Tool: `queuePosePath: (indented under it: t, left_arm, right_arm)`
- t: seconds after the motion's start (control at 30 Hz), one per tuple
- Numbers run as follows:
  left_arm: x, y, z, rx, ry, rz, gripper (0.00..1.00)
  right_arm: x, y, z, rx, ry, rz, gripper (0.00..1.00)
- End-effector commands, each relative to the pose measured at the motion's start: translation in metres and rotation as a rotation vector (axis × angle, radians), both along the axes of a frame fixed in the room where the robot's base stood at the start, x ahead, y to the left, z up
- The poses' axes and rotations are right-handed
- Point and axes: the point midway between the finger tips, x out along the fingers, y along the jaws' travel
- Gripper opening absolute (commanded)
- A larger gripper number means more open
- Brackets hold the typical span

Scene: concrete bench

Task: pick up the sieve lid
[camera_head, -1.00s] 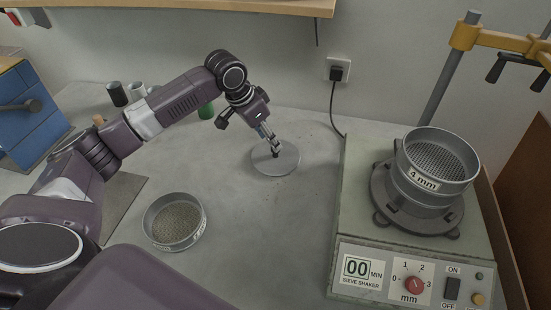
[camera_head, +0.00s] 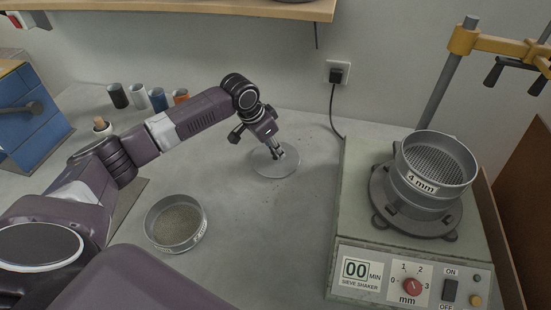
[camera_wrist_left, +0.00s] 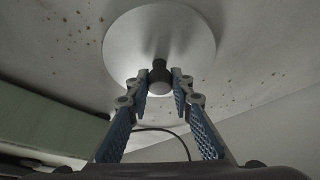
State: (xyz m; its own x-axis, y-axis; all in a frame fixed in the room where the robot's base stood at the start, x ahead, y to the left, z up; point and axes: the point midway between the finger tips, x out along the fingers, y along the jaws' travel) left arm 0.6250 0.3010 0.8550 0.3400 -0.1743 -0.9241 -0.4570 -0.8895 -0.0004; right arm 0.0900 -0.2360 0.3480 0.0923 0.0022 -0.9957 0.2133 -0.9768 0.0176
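The sieve lid (camera_head: 266,169) is a flat, round grey disc on the bench with a dark knob at its middle. In the left wrist view the lid (camera_wrist_left: 190,35) shows at the top, its knob (camera_wrist_left: 160,76) between my fingertips. My left gripper (camera_head: 277,152) is over the lid in the head view. In the left wrist view the left gripper (camera_wrist_left: 161,78) is open, one blue-padded finger on each side of the knob, with slim gaps. The fingers partly hide the knob in the head view. My right gripper is not in view.
A sieve with grainy material (camera_head: 177,224) stands on the bench at front left. The sieve shaker (camera_head: 372,195) stands to the right, bearing the 4 mm sieve (camera_head: 434,163). Several small containers (camera_head: 138,97) stand at the back left.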

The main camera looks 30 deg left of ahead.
Motion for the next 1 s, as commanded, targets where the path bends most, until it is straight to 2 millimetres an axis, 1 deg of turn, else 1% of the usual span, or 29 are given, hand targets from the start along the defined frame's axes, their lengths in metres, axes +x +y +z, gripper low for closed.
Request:
queuePosePath:
  t: [0.03, 0.1, 0.4, 0.57, 0.67, 0.77, 0.87, 1.0]
  left_arm:
    - [0.000, 0.000, 0.000, 0.000, 0.000, 0.000, 0.06]
    - [0.000, 0.000, 0.000, 0.000, 0.000, 0.000, 0.00]
    - [0.001, 0.000, 0.002, 0.000, -0.002, 0.000, 0.00]
    - [0.001, 0.000, 0.010, -0.001, -0.004, 0.000, 0.00]
    - [0.002, 0.000, 0.022, -0.001, -0.006, 0.000, 0.00]
    - [0.002, 0.000, 0.042, -0.002, -0.007, 0.001, 0.00]
    - [0.002, 0.000, 0.068, -0.001, -0.009, 0.000, 0.00]
    - [0.002, 0.000, 0.111, -0.002, -0.009, -0.001, 0.00]
  right_arm:
    - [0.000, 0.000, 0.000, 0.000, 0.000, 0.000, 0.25]
    - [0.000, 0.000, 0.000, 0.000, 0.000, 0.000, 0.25]
    - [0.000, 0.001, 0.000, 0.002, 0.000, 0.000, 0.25]
    - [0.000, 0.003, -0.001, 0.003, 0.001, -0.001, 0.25]
    - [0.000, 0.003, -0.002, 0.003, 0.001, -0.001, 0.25]
    - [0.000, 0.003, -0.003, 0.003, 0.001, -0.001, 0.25]
    - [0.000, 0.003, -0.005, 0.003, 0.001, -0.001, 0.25]
    - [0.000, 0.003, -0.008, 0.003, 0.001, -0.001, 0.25]
